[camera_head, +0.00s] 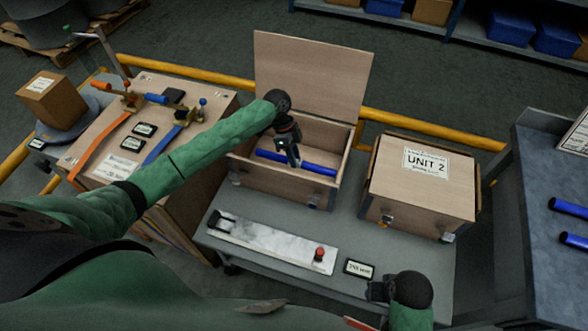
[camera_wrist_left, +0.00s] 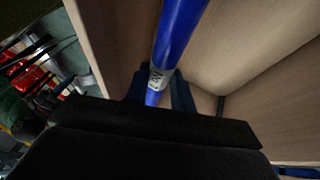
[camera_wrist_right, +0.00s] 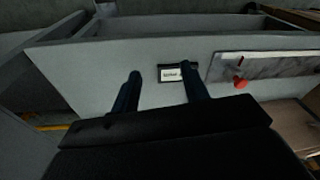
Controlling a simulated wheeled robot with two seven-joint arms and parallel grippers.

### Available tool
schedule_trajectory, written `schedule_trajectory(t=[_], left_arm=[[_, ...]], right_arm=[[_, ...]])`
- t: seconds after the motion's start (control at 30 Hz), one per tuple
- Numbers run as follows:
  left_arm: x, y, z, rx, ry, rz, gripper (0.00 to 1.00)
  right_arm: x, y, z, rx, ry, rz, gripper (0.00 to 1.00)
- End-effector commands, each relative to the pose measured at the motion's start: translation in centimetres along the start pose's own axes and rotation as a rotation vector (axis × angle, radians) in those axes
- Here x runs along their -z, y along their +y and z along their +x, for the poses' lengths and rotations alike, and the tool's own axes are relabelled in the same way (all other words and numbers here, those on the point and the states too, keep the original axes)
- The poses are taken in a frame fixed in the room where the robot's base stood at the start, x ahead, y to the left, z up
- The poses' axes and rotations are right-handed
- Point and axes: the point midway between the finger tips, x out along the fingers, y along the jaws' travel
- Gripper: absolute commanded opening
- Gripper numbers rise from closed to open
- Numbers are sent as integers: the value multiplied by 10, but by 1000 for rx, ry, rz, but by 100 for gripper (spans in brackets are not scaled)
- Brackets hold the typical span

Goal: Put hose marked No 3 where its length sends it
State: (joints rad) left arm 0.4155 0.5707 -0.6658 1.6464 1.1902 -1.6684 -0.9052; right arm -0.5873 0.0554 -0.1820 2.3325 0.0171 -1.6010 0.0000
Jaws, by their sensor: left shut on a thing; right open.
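The blue hose (camera_head: 325,170) lies lengthwise inside an open wooden box (camera_head: 280,186) whose lid (camera_head: 312,75) stands up. My left gripper (camera_head: 291,160) reaches down into this box and is shut on the hose. In the left wrist view the hose (camera_wrist_left: 180,30) runs between the fingers, with a white marked band (camera_wrist_left: 158,78) at the grip; its marking is not clearly readable. My right gripper (camera_head: 378,290) is open and empty over the bench's front edge. In the right wrist view its fingers (camera_wrist_right: 160,88) are apart beside a small label plate.
A closed wooden box (camera_head: 415,185) marked UNIT 2 stands right of the open box. A pale measuring board (camera_head: 265,241) with a red knob (camera_head: 319,253) lies in front, beside a label plate (camera_head: 359,268). More blue hoses (camera_head: 568,207) lie on the right table. Yellow rails run behind.

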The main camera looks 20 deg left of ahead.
Motion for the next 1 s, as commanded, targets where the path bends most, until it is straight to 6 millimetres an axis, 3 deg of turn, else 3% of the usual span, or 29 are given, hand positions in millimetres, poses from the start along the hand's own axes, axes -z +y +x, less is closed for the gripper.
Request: schedule_trajectory(t=[0.2,0.47,0.7,1.0], left_arm=[[-12,-10,31,-1,0,-1,0],[-18,-15,44,-1,0,0,0],[-29,-24,70,-1,1,-2,0],[-31,-26,76,1,0,0,0]], right_arm=[[0,1,29,-2,-5,0,45],[0,2,42,-2,-6,0,45],[-2,4,70,-6,-9,0,45],[-3,5,76,-6,-8,0,45]])
